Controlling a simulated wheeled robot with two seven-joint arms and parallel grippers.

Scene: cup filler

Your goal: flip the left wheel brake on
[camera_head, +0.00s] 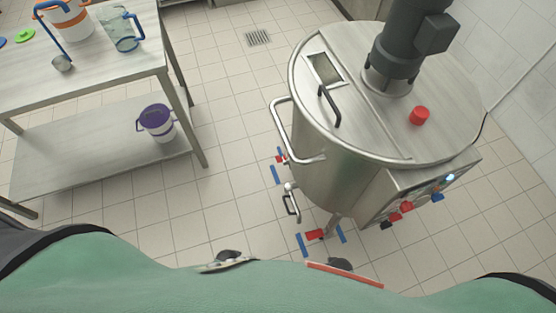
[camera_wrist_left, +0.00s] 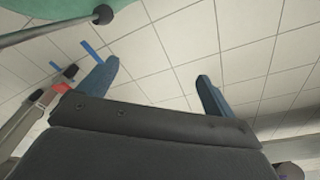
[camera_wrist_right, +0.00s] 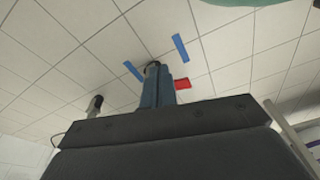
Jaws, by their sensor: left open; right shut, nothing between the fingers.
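The steel cup filler (camera_head: 330,165) stands on wheels at the right of the head view. One red wheel brake (camera_head: 315,234) is low at its near foot, between blue floor marks. Another red piece (camera_head: 281,159) shows at its left foot, by more blue marks. I cannot tell for sure which is the left brake. My left gripper (camera_wrist_left: 157,85) is open and empty; a red brake (camera_wrist_left: 62,88) and dark wheel lie left of its fingers. My right gripper (camera_wrist_right: 160,85) is shut and empty; a red brake (camera_wrist_right: 183,84) shows just right of its fingertips. Neither gripper shows in the head view.
A steel table (camera_head: 95,75) at the left holds a jug (camera_head: 122,32) and a white-and-orange bucket (camera_head: 66,20). A purple-lidded bucket (camera_head: 157,124) stands on its lower shelf. Tiled floor between is clear.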

